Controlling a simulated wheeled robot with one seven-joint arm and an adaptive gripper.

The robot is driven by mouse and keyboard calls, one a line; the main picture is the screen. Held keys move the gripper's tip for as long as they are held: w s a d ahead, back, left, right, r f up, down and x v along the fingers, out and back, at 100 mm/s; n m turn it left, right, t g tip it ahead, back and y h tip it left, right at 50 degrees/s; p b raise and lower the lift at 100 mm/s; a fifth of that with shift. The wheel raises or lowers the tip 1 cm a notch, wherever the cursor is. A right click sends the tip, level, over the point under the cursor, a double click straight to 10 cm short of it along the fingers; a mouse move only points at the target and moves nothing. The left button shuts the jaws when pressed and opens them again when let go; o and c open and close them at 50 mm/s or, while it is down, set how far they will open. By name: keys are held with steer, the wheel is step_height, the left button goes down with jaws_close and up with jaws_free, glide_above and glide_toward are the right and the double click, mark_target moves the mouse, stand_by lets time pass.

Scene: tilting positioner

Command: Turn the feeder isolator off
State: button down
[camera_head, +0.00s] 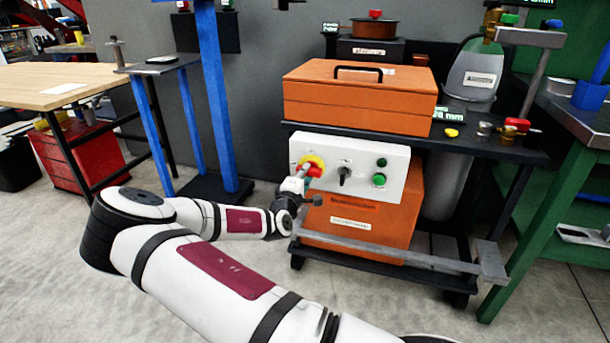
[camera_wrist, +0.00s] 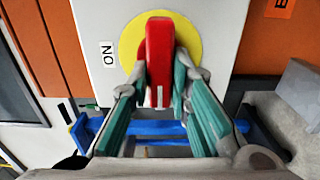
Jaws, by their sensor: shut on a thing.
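The feeder isolator is a red handle (camera_wrist: 159,50) on a round yellow plate (camera_wrist: 185,27), mounted on a white control panel (camera_head: 380,155). In the wrist view the handle stands upright, and an "ON" label (camera_wrist: 107,52) sits to the left of the plate. In the head view the red handle (camera_head: 314,171) shows at the panel's left end, partly hidden by my gripper. My gripper (camera_wrist: 160,88) has its two green-padded fingers on either side of the handle's lower part, shut on it.
A grey bar (camera_head: 400,256) crosses low in front. A blue post (camera_head: 216,100) stands to the left.

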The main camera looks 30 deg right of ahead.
steer(key=shift+f, duration=0.1)
stand_by(0.4)
steer(key=c, duration=1.5)
jaws_free()
steer(key=v, duration=1.2)
steer(key=shift+s, duration=0.1)
